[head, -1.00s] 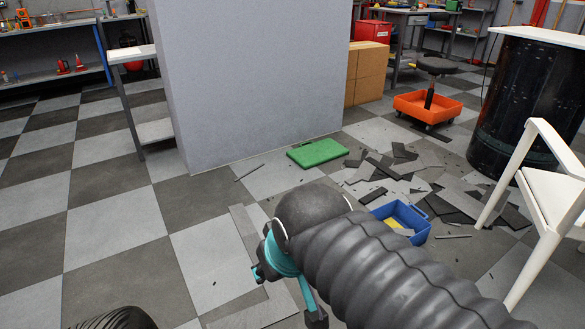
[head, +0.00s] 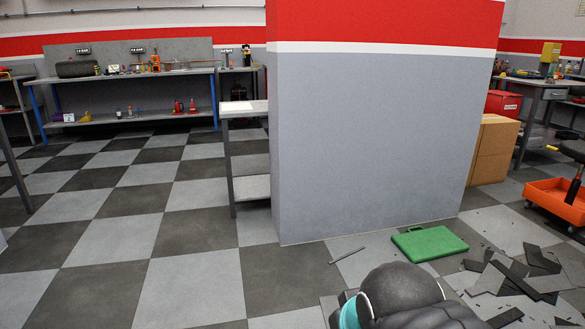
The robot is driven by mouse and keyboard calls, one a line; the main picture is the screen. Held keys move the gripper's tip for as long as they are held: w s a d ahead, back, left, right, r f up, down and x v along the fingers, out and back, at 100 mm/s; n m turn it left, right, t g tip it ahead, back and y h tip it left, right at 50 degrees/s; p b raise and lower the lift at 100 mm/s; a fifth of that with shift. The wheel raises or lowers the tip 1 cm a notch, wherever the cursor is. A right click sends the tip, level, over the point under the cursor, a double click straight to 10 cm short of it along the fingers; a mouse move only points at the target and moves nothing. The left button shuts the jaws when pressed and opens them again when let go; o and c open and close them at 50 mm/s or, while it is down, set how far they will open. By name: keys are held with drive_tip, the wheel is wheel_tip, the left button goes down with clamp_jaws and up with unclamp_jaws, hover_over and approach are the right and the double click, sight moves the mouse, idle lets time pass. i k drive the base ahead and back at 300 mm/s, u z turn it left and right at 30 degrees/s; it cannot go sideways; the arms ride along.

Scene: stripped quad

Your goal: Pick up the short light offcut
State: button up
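Light grey and dark flat offcuts lie scattered on the floor at the lower right of the head view. One light piece (head: 487,279) lies among the dark ones. A thin grey strip (head: 348,255) lies apart on the tiles in front of the partition. I cannot tell which piece is the short light offcut. My arm's dark rounded joint and teal part come up from the bottom edge. Only a little of my gripper (head: 344,298) shows beside them, and its fingers cannot be made out. No held object is visible.
A grey partition (head: 370,150) stands ahead, with a green case (head: 429,243) on the floor at its foot. An orange wheeled tray (head: 556,204) and cardboard boxes (head: 494,150) stand right. A shelf unit (head: 247,158) stands left of the partition. The checkered floor (head: 120,245) at left is clear.

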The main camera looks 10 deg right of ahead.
sight(475, 291)
drive_tip(key=i, duration=3.45)
drive_tip(key=z, duration=3.1)
drive_tip(key=i, duration=0.5)
drive_tip(key=u, duration=0.05)
